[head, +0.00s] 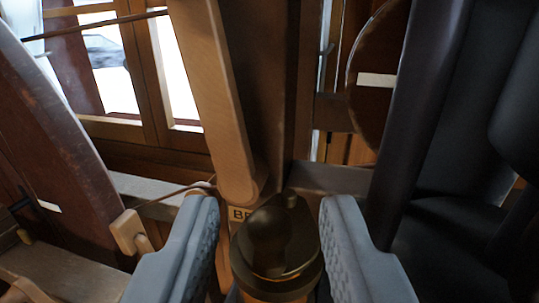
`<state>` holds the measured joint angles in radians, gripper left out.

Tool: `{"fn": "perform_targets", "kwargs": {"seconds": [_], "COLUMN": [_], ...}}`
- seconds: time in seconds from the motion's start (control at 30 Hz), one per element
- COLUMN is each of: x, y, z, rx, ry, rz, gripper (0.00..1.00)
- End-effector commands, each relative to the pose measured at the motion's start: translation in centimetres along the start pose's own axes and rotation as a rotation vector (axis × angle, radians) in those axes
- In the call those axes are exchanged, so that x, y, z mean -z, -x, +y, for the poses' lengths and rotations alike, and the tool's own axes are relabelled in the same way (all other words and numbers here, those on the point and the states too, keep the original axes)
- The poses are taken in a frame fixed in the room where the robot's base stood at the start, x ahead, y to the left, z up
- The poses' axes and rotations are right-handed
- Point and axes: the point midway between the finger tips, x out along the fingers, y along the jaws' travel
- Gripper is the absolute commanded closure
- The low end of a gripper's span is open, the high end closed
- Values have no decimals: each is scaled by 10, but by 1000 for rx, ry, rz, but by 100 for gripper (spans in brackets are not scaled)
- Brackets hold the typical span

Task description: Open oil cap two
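A dark bronze oil cap (278,240) with a rounded raised top sits low in the middle of the head view, on a lighter brass-coloured base (275,288). My gripper (271,208) has its two grey ribbed fingers wide apart, one on each side of the cap. A narrow gap shows between the left finger and the cap. The right finger's edge lies very close to the cap, and I cannot tell if it touches. No number shows on the cap, so I cannot tell which cap it is.
A large wooden wheel rim (60,140) curves at the left. A dark round disc (378,75) and a dark slanting post (418,115) stand right. A window (110,65) is behind.

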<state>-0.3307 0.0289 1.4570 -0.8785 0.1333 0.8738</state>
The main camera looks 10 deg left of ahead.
Motion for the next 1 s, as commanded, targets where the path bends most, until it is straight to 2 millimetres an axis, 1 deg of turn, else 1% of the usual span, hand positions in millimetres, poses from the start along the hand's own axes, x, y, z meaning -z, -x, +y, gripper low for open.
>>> {"fn": "perform_targets", "kwargs": {"seconds": [0.03,0.2,0.57,0.6,0.67,0.7,0.77,1.0], "x": [0,0,0,0,0,0,0,0], "y": [-6,-18,-21,-21,-21,-21,-21,-21], "z": [0,0,0,0,0,0,0,0], "rx": [0,0,0,0,0,0,0,-2], "ry": [0,0,-1,-1,-1,-1,-1,1], "rz": [0,0,0,0,0,0,0,0], "gripper": [66,66,66,70,82,90,100,100]}}
